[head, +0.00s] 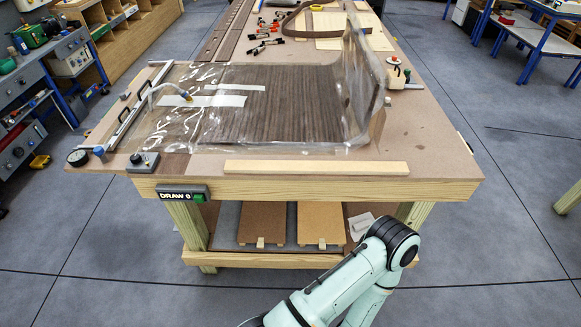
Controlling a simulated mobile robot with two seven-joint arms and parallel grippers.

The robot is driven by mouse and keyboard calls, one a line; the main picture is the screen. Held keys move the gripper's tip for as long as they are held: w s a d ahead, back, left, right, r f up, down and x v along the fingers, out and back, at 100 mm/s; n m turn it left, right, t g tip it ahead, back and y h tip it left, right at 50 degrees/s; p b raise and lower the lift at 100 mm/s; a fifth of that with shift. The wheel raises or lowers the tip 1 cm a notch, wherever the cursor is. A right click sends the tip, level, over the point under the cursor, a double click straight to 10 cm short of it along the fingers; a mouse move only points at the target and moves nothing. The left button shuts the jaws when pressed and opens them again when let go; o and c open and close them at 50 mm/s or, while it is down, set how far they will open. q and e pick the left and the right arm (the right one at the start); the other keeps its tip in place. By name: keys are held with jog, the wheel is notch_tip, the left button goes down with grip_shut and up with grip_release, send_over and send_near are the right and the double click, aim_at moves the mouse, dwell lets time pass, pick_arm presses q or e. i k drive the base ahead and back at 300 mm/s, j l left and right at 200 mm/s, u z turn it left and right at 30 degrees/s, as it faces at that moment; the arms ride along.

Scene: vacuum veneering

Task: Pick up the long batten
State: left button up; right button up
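The long batten, a pale flat wooden strip (316,168), lies along the front of the workbench top, parallel to the front edge. It rests flat just in front of the clear vacuum bag (215,130), with a small strip of bare bench around it. Nothing holds it. Neither of my grippers shows in the head view. Only a mint-green arm link of mine with a black joint shows at the bottom, below and in front of the bench.
A small grey box with a knob (143,162) and a round gauge (78,157) stand at the front left. Clamps and markers lie farther back. The bench's front right corner (445,165) is clear.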

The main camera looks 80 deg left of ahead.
aim_at(231, 166)
jog(key=u, duration=2.5)
